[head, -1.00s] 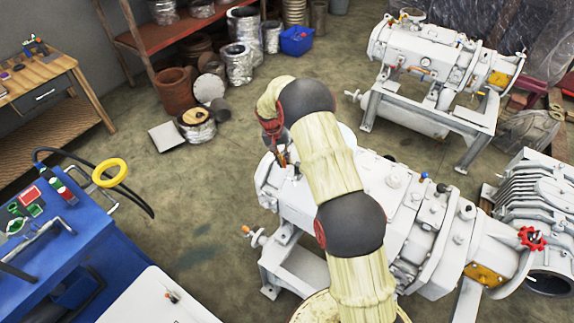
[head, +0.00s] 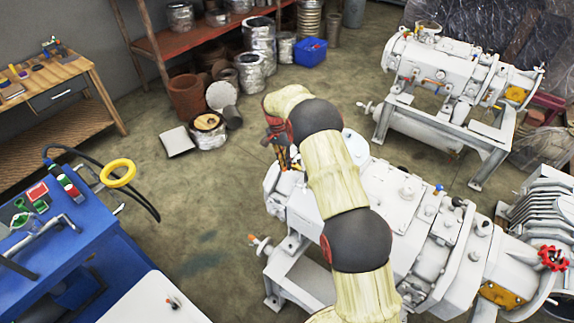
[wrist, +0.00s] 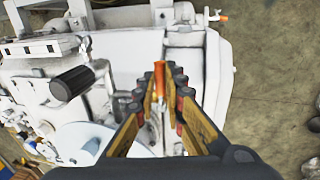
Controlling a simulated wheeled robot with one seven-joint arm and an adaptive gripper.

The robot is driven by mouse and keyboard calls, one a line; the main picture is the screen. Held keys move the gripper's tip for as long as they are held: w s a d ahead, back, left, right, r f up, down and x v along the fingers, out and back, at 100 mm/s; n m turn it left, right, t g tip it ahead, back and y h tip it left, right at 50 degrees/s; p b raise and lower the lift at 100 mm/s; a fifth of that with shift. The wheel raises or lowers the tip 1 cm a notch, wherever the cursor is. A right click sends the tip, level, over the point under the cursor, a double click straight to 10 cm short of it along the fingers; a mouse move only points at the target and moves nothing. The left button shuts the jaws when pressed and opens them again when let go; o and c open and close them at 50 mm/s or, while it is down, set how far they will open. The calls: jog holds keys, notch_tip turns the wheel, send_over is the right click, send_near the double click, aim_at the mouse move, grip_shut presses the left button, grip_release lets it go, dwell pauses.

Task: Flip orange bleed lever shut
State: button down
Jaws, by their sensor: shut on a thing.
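The orange lever (wrist: 160,78) is an upright orange stick between my fingertips in the wrist view. It is on the white pump (wrist: 120,55), near the end of its housing. My gripper (wrist: 160,92) is shut on the lever, with the tan fingers on either side of it. In the head view my gripper (head: 281,158) is low over the left end of the white pump (head: 385,205). The lever is too small and covered to make out there.
A second orange-tipped handle (head: 254,238) sticks out low at the pump's left end. A black cylinder (wrist: 72,83) rises beside my gripper. A red handwheel (head: 553,258) is at the pump's right end. A blue workbench (head: 60,245) is at left; the floor between is clear.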

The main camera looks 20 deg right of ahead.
dwell(0.4)
jog(key=c, duration=1.9)
grip_release()
jog(key=shift+w+r, duration=0.1)
jog(key=r, duration=0.4)
jog(key=w+a+r, duration=0.1)
jog(key=r, duration=0.2)
jog(key=w+r, duration=0.1)
jog(key=r, duration=0.3)
jog(key=shift+a+r, duration=0.2)
jog(key=shift+r, duration=0.1)
